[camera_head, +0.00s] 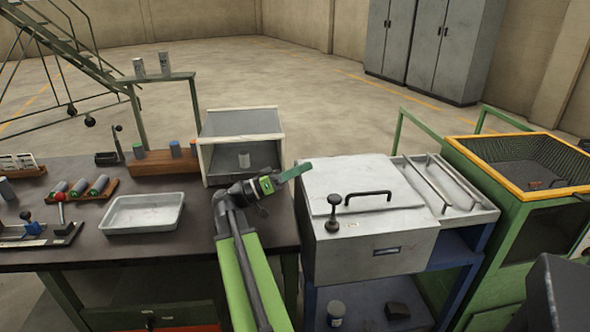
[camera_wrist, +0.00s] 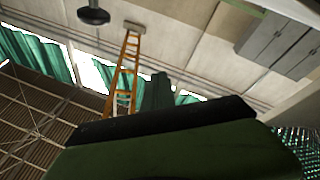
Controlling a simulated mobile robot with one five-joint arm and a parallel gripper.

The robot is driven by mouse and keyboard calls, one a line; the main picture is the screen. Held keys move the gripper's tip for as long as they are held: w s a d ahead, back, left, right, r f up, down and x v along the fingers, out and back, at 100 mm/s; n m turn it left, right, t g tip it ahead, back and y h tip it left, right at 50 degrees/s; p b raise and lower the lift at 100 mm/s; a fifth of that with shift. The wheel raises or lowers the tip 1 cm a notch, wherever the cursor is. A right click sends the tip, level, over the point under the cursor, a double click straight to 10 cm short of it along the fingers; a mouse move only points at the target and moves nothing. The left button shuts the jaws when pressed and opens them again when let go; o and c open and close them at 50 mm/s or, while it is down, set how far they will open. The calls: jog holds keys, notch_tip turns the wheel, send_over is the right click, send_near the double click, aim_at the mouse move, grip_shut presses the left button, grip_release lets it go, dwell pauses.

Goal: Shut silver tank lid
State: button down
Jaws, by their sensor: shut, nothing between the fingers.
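The silver tank (camera_head: 374,245) is a box on a blue stand, right of the dark workbench. Its lid (camera_head: 375,180) has a black bar handle (camera_head: 367,194) and appears to lie flat over the top; I cannot tell whether any gap is left at its edge. A black knob on a stem (camera_head: 333,212) stands at its front left. My gripper (camera_head: 300,171) is shut and empty, its green fingers pointing right near the tank's back left corner. Contact cannot be told. In the wrist view the tank is not visible.
A mesh-sided box (camera_head: 241,139) stands just left of my gripper, with a grey cylinder in it. A white tray (camera_head: 145,213) lies on the bench. Silver rails (camera_head: 430,184) flank the tank's right side. A green bin with yellow rim (camera_head: 485,150) stands further right.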

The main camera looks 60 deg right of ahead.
jog(key=shift+s+a+f, duration=0.1)
jog(key=shift+s+f, duration=0.2)
jog(key=shift+f, duration=0.2)
notch_tip(320, 180, up, 5)
jog(key=p, duration=0.5)
jog(key=w+d+f+b+v, duration=0.1)
jog(key=b+v, duration=0.3)
jog(key=v, duration=0.6)
jog(key=shift+b, duration=0.4)
jog(key=shift+s+d+f, duration=0.1)
jog(key=shift+d+f, duration=0.05)
